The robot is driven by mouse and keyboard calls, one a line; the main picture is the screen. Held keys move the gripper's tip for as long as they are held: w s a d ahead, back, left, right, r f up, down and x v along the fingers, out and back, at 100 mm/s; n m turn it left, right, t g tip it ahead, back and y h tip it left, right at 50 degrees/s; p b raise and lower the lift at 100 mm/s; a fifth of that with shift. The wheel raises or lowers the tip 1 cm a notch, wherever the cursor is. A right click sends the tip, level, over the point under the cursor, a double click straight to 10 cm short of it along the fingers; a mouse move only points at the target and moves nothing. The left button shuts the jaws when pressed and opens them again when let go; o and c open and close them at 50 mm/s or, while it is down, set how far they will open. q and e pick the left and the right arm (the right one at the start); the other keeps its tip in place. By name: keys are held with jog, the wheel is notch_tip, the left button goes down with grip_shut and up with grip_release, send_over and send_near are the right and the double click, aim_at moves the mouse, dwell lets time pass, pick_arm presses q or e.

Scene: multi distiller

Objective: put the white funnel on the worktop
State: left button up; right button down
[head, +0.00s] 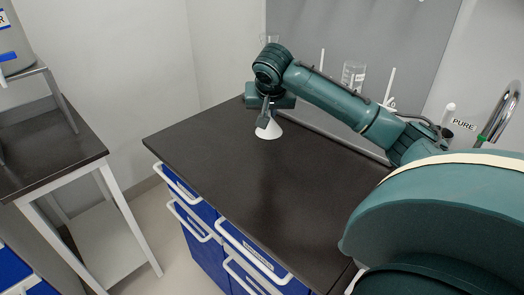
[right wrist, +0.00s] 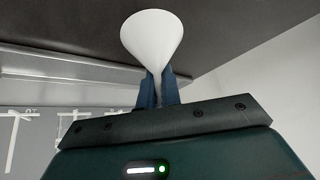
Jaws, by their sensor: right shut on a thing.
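The white funnel (head: 268,130) shows below my right gripper (head: 265,112) at the far end of the dark worktop (head: 250,180) in the head view. In the right wrist view the funnel (right wrist: 152,36) has its wide cone away from the gripper and its narrow stem between the two blue fingers of my right gripper (right wrist: 158,84). The right gripper is shut on the stem. The wide rim is close to the dark surface; I cannot tell whether it touches. My left gripper is not in view.
Glassware, including a beaker (head: 353,75), stands along the back behind my right arm. A tap (head: 500,112) is at the right. Blue drawers (head: 245,255) are under the worktop. The middle of the worktop is clear. A separate dark table (head: 45,150) stands at the left.

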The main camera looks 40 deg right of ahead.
aim_at(270, 133)
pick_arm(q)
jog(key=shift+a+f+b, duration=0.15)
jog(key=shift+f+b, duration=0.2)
pick_arm(e)
notch_tip(270, 133, down, 10)
jog(key=shift+r, duration=0.15)
jog(key=shift+s, duration=0.1)
jog(key=c, duration=1.6)
grip_release()
pick_arm(q)
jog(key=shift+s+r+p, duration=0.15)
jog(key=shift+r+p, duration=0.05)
jog(key=shift+p, duration=0.35)
pick_arm(e)
jog(key=v, duration=1.2)
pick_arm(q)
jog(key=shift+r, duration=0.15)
